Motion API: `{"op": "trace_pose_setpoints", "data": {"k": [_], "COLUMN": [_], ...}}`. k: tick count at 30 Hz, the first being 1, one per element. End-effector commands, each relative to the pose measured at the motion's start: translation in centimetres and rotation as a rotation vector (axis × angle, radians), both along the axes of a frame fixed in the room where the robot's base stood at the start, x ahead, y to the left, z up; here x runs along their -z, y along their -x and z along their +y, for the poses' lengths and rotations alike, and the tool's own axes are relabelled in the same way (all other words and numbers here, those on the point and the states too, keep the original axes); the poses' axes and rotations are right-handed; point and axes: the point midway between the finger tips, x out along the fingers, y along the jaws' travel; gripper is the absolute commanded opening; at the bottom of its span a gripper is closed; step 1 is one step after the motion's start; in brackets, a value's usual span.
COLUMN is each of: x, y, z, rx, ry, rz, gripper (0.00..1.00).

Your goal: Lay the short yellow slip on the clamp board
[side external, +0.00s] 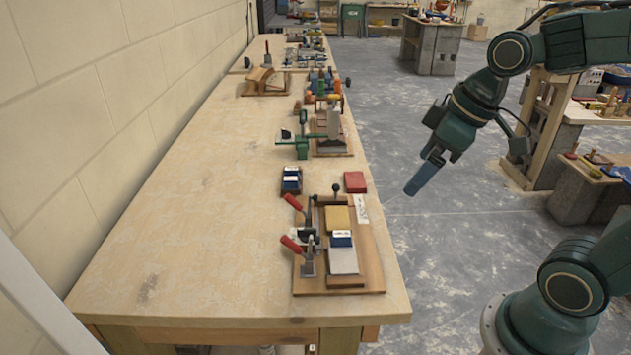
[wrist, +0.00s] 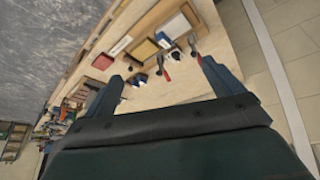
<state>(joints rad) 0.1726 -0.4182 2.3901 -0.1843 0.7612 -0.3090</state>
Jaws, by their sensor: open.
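The clamp board (side external: 377,270) is a wooden board near the front edge of the bench; it also shows in the wrist view (wrist: 202,13). A short yellow piece (side external: 338,218) lies on it, with a blue block (side external: 341,239) and a pale grey plate (side external: 343,260) in a line in front. My gripper (side external: 412,190) is off the bench's right side, above the floor and apart from the board. Its fingers are spread and empty in the wrist view (wrist: 160,78).
Two red-handled toggle clamps (side external: 293,244) stand on the board's left side. A red block (side external: 355,182) and dark blue blocks (side external: 291,180) sit behind it. The bench's left front is bare. A wall borders the left.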

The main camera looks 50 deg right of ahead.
Motion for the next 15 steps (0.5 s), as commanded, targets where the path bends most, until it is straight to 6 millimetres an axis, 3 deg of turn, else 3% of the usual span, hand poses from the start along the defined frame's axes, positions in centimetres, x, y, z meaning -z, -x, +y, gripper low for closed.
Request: {"op": "trace_pose_setpoints", "data": {"k": [9, 15], "x": [-1.4, -1.5], "y": [5.7, 7.5], "z": [0.7, 0.7], "rx": [0.195, 0.265], "ry": [-0.036, -0.06], "rz": [-0.05, -0.065], "gripper": [0.92, 0.92]}}
